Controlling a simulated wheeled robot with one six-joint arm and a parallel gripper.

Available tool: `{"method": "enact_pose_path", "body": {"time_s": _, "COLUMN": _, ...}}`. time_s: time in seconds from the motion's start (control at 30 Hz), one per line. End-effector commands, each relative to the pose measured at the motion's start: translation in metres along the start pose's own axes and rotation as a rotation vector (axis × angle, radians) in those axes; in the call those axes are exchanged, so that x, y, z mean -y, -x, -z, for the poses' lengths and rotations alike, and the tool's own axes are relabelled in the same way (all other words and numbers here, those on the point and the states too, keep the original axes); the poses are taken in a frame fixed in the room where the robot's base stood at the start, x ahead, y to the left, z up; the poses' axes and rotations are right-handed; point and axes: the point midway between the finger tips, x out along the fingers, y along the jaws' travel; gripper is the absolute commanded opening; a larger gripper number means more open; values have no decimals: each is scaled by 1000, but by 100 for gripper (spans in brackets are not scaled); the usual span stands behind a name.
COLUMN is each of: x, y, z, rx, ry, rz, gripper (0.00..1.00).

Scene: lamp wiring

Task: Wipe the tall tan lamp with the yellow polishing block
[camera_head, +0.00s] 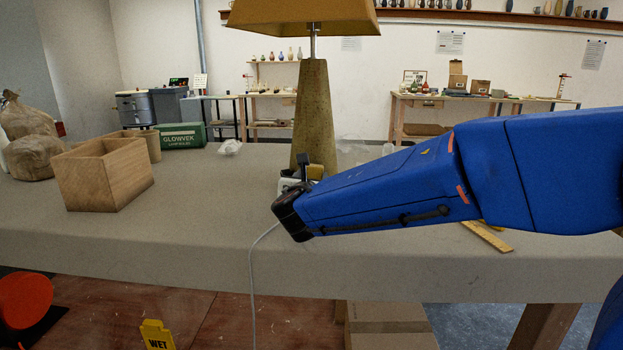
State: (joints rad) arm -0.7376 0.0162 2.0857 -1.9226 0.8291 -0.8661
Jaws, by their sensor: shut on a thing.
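The tall tan lamp (313,115) stands upright on the table, with a speckled tapering body and a tan shade (300,14) cut off by the top edge. My blue arm reaches in from the right, and my gripper (304,168) is at the lower front of the lamp. It is shut on the yellow polishing block (316,172), of which only a small part shows between the dark fingers. The block is in front of the lamp's lower body; I cannot tell whether it touches it. My wrist hides the lamp's foot.
An open wooden box (104,175) and a green carton (181,136) stand to the left. Sacks (33,155) are at the far left. A grey cord (252,290) hangs over the table's front edge. A yellow ruler (487,237) lies right. The table's left front is clear.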

Motion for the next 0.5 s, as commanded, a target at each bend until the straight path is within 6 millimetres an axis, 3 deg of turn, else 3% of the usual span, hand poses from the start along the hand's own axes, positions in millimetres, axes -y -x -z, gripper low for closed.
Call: {"method": "enact_pose_path", "body": {"time_s": 0.5, "x": 0, "y": -6, "z": 0, "rx": 0, "ry": 0, "rz": 0, "gripper": 28}}
